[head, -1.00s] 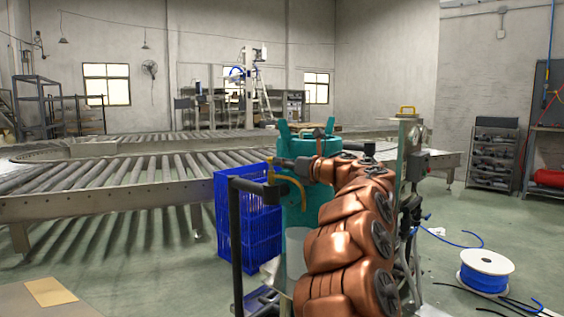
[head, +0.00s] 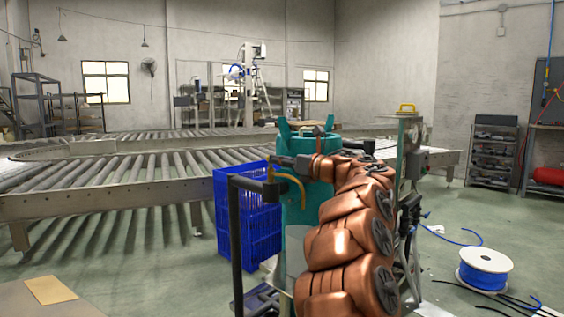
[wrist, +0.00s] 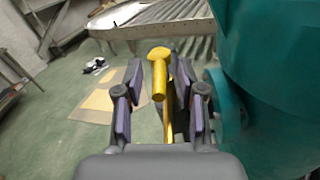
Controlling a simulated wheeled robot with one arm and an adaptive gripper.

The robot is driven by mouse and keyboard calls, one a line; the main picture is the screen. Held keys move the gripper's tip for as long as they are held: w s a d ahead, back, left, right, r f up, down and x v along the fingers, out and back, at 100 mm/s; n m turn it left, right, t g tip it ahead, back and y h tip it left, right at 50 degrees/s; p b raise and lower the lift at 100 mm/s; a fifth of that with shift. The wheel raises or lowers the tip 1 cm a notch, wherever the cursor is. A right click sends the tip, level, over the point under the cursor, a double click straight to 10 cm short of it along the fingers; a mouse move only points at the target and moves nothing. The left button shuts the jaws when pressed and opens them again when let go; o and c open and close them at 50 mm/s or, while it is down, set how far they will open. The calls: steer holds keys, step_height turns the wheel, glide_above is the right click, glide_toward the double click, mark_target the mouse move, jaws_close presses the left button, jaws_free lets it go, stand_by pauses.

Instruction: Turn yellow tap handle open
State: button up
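The yellow tap handle (wrist: 159,82) stands between the two fingers of my gripper (wrist: 157,112) in the wrist view. The fingers are open, with a gap visible on each side of the handle. A thinner yellow part runs below it, partly hidden by my gripper. The teal tank (wrist: 275,85) fills the right side of that view, close to the right finger. In the head view my gripper (head: 285,161) is beside the left side of the teal tank (head: 294,215), near a curved yellow piece (head: 298,185). My copper-coloured arm hides the tank's right side.
A blue crate (head: 245,220) stands left of the tank. A dark rail (head: 236,235) rises in front of it. A roller conveyor (head: 100,208) crosses behind.

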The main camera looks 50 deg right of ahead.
steer(key=s, duration=1.2)
steer(key=shift+r, duration=0.1)
